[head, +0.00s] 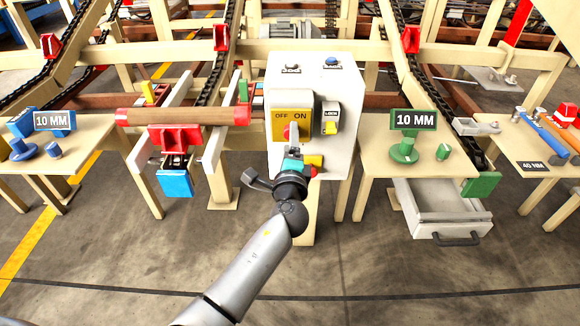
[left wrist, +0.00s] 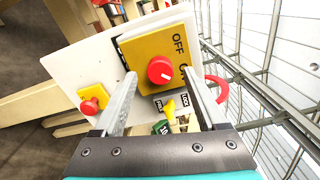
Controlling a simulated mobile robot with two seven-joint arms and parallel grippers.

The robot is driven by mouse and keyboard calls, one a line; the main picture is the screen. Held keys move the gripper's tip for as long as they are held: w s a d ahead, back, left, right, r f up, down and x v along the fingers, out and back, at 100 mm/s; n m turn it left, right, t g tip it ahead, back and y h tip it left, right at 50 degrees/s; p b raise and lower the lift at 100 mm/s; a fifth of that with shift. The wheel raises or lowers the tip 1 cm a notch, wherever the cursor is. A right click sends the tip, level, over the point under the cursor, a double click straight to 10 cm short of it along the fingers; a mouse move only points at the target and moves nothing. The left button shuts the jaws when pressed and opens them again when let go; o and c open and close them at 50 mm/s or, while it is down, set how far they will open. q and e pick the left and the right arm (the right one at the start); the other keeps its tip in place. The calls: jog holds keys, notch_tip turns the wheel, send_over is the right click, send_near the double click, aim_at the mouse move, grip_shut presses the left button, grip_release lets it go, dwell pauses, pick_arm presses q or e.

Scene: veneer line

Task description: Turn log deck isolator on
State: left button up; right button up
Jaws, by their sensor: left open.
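The log deck isolator is a yellow plate (head: 279,119) marked OFF and ON, on the front of a white control box (head: 345,75). Its round red knob (left wrist: 161,69) shows fully in the left wrist view, with a small white mark toward the picture's lower right. I cannot tell surely which label it points at. My left gripper (head: 291,143) is in front of the plate and partly hides the knob in the head view. Its fingers are open, one on each side of the knob, with gaps visible. I cannot tell whether the tips reach the knob's depth. My right gripper is not in view.
A LOCK tag and yellow switch (head: 331,122) sit right of the isolator. A red button on yellow (left wrist: 91,105) is below it. Side tables (head: 375,180) flank the box; an open drawer (head: 440,205) juts out right. Floor in front is clear.

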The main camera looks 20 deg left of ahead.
pick_arm(q)
jog(key=p+v, duration=0.1)
jog(key=v, duration=1.2)
jog(key=shift+s+p, duration=0.3)
jog(key=shift+p, duration=0.1)
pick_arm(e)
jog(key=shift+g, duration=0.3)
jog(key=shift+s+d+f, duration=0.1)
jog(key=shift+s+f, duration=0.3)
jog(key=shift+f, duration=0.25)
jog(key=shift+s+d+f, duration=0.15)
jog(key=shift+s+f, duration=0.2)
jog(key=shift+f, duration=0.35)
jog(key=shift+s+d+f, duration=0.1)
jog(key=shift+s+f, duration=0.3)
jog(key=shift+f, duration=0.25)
